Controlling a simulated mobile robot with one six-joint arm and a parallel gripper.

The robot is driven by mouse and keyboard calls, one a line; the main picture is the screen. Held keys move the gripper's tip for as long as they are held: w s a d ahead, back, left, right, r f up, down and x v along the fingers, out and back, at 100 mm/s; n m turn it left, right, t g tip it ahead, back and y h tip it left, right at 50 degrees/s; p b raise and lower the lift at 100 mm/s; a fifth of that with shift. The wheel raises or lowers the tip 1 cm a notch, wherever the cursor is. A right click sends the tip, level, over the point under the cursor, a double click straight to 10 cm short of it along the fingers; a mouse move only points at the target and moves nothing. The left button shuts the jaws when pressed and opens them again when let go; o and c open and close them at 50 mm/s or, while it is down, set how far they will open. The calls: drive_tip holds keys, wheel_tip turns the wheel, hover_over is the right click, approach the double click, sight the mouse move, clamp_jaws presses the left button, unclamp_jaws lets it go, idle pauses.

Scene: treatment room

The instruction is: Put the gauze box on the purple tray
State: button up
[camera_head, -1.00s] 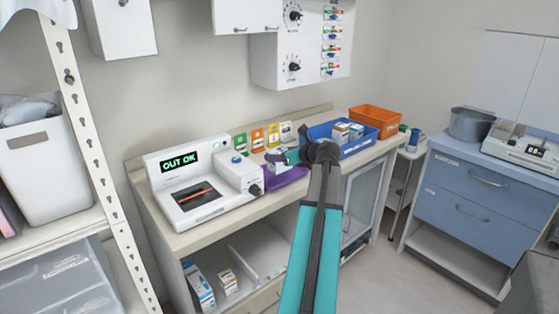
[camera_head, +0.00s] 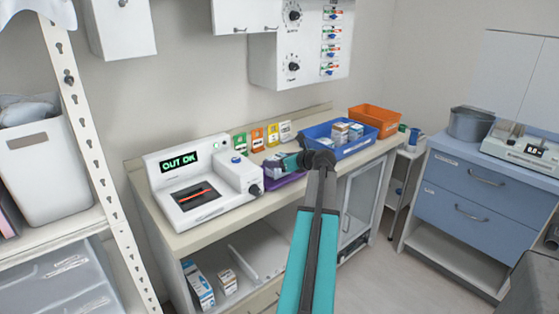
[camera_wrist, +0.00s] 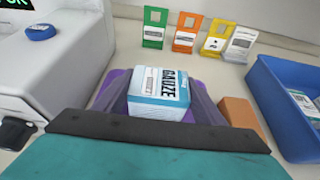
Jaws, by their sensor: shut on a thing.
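The gauze box (camera_wrist: 161,94) is white with a teal band and the word GAUZE on it. It sits between the two dark fingers of my gripper (camera_wrist: 161,108) in the wrist view, and the gripper is shut on it. The purple tray (camera_wrist: 113,84) lies directly below and around the box in that view. I cannot tell whether the box touches the tray floor. In the head view, the purple tray (camera_head: 279,183) shows beside the white machine, partly hidden by my gripper (camera_head: 290,162) and arm. The box is mostly hidden there.
A white machine (camera_head: 200,185) reading OUT OK stands left of the tray. A blue bin (camera_head: 345,150) with small boxes stands close on the right, an orange bin (camera_head: 376,118) behind it. Coloured cards (camera_head: 257,139) line the wall. An orange-brown block (camera_wrist: 240,113) is right of the gripper.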

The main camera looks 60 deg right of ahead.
drive_tip(key=shift+f, duration=0.15)
drive_tip(key=o, duration=1.2)
drive_tip(key=shift+f, duration=0.1)
drive_tip(key=shift+c, duration=0.2)
drive_tip(key=shift+r, duration=0.2)
drive_tip(key=v, duration=1.2)
drive_tip(key=shift+w, duration=0.1)
